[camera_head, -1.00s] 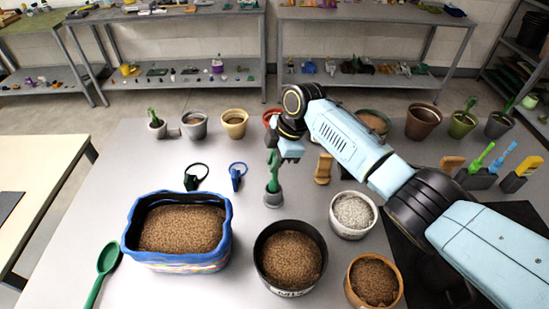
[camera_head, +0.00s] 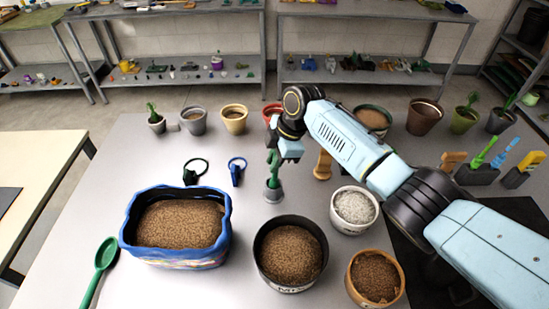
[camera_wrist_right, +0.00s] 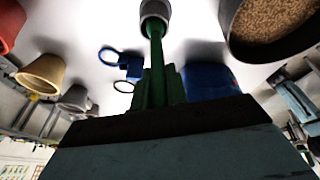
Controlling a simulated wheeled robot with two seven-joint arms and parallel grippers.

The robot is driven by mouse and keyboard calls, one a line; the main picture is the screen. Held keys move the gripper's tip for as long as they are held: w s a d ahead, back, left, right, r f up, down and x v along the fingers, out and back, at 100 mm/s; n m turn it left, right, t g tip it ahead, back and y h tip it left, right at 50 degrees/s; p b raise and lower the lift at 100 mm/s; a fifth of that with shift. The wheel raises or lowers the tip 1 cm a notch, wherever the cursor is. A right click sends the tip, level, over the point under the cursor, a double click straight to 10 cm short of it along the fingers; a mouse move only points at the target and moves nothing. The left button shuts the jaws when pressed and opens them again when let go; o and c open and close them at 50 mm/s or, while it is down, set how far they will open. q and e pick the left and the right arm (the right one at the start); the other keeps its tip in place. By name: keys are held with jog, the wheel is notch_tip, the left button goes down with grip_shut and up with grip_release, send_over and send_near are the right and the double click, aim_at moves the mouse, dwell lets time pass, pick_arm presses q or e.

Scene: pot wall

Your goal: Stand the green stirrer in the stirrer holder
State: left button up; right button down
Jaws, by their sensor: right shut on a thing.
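The green stirrer (camera_head: 274,168) stands about upright, with its upper part at my right gripper (camera_head: 285,154). My right gripper is shut on it. The small grey stirrer holder (camera_head: 272,194) is on the table directly below the gripper. In the right wrist view the green shaft (camera_wrist_right: 156,60) runs from the jaws to the mouth of the grey holder (camera_wrist_right: 155,10). Its lower end appears to be inside the holder; how deep is hidden. My left gripper is not in view.
A blue-rimmed planter (camera_head: 228,225), a black pot (camera_head: 262,262) and a white pot (camera_head: 335,215) stand nearby. A wooden-looking tool (camera_head: 322,168) stands close to the right. Several pots line the back edge.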

jog(key=shift+f+b, duration=0.65)
jog(key=shift+f, duration=0.5)
jog(key=c, duration=1.3)
grip_release()
jog(key=v, duration=1.3)
jog(key=shift+d+r, duration=0.1)
jog(key=shift+r, duration=0.1)
